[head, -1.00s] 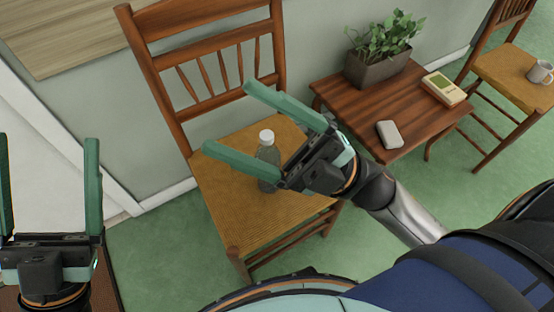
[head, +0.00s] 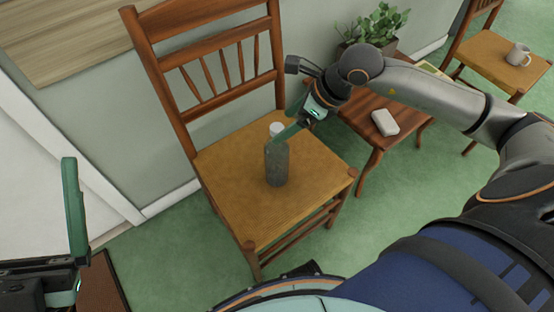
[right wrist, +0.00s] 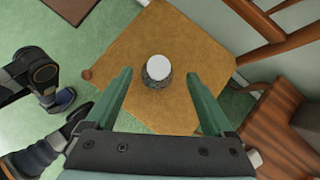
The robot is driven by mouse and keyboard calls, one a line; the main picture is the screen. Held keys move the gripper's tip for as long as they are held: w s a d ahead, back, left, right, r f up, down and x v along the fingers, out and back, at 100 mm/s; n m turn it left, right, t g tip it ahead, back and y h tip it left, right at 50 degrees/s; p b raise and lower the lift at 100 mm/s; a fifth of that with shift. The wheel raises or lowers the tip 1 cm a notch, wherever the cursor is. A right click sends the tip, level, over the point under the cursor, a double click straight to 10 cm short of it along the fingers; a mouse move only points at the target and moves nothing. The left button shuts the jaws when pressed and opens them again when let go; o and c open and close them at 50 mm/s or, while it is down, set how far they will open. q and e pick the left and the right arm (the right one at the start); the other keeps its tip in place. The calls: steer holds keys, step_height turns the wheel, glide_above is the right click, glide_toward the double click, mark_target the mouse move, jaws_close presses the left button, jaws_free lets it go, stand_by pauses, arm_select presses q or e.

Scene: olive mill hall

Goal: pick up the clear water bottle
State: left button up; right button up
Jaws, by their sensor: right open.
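The clear water bottle (head: 276,162) with a white cap stands upright on the woven seat of the near wooden chair (head: 225,150). In the right wrist view the bottle (right wrist: 157,67) is seen from above, its cap lying ahead of and between the open fingers. My right gripper (head: 291,130) is at the bottle's upper part, pointing down-left, with a green finger passing in front of the bottle near the cap. In the right wrist view the right gripper (right wrist: 162,90) is open and empty. My left gripper (head: 72,215) is partly cut off at the left edge; only one finger shows.
A wooden side table (head: 365,140) right of the chair holds a potted plant (head: 375,28) and a pale box-like object (head: 385,122). A second chair (head: 490,58) with a mug (head: 518,54) stands further right. The chair's backrest (head: 215,60) rises behind the bottle.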

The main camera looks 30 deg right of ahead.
mark_target(281, 128)
steer(key=x, duration=0.3)
steer(key=shift+a+f, duration=0.1)
steer(key=shift+f, duration=0.05)
steer(key=x, duration=0.1)
steer(key=b+x, duration=0.1)
steer(key=x, duration=0.1)
steer(key=b+x, duration=0.1)
steer(key=x, duration=0.1)
steer(key=shift+s+f, duration=0.2)
steer(key=shift+f, duration=0.1)
steer(key=shift+c, duration=0.5)
steer(key=c, duration=0.9)
jaws_close()
arm_select(q)
step_height(281, 128, down, 3)
steer(key=shift+w+d+n, duration=0.1)
steer(key=shift+n, duration=0.2)
arm_select(e)
steer(key=shift+s+f, duration=0.1)
steer(key=shift+d, duration=0.2)
